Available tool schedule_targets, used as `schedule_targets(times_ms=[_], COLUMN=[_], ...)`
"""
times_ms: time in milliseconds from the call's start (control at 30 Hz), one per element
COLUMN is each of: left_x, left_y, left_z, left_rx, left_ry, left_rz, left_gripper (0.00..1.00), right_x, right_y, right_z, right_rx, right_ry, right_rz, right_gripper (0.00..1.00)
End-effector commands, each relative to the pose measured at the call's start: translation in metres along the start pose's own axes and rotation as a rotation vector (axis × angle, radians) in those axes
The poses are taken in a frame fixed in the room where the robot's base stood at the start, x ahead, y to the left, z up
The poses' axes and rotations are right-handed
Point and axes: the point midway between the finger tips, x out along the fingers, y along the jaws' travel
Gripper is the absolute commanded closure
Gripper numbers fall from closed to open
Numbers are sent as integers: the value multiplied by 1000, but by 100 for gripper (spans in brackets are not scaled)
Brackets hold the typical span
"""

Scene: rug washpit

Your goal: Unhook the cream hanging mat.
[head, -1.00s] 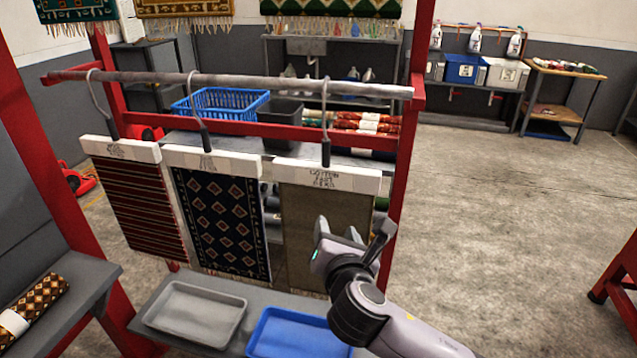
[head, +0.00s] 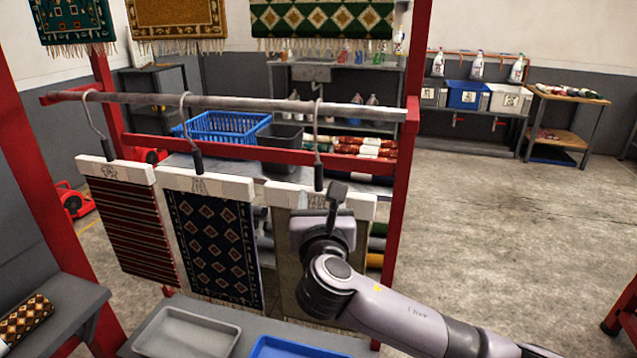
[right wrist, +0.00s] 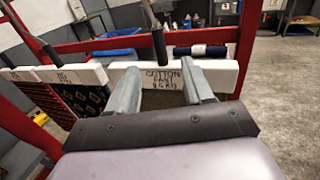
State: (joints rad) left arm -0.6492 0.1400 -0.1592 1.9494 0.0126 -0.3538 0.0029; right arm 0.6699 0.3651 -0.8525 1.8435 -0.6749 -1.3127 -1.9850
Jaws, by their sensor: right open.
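The cream mat (head: 286,250) hangs third from the left, below a white header bar (head: 281,195) on a black-handled hook (head: 318,178) over the grey rail (head: 230,103). In the right wrist view the header bar (right wrist: 222,72) reads "COTTON FAST" with a weight below it. My right gripper (head: 337,195) is in front of the mat's upper right part and hides some of it. In the right wrist view my right gripper (right wrist: 161,66) is open, its two fingers apart on either side of the label; whether they touch the bar I cannot tell. My left gripper is not in view.
A red striped mat (head: 137,230) and a navy diamond mat (head: 210,240) hang close on the left. A red post (head: 401,190) stands just right of the cream mat. A grey tray (head: 190,333) and a blue tray (head: 290,349) lie below. Open floor is at right.

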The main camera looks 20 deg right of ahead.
Motion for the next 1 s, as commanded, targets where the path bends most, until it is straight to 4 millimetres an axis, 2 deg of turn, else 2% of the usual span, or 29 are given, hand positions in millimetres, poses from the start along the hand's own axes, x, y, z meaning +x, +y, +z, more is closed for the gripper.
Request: schedule_targets(times_ms=[600,1000], left_x=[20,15], left_y=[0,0], left_z=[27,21], left_rx=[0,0], left_ry=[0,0], left_rz=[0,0], left_gripper=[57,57], right_x=[50,82], right_y=[0,0], right_z=[-2,0], right_rx=[1,1], right_ry=[0,1], right_rz=[-2,-1], right_gripper=[49,49])
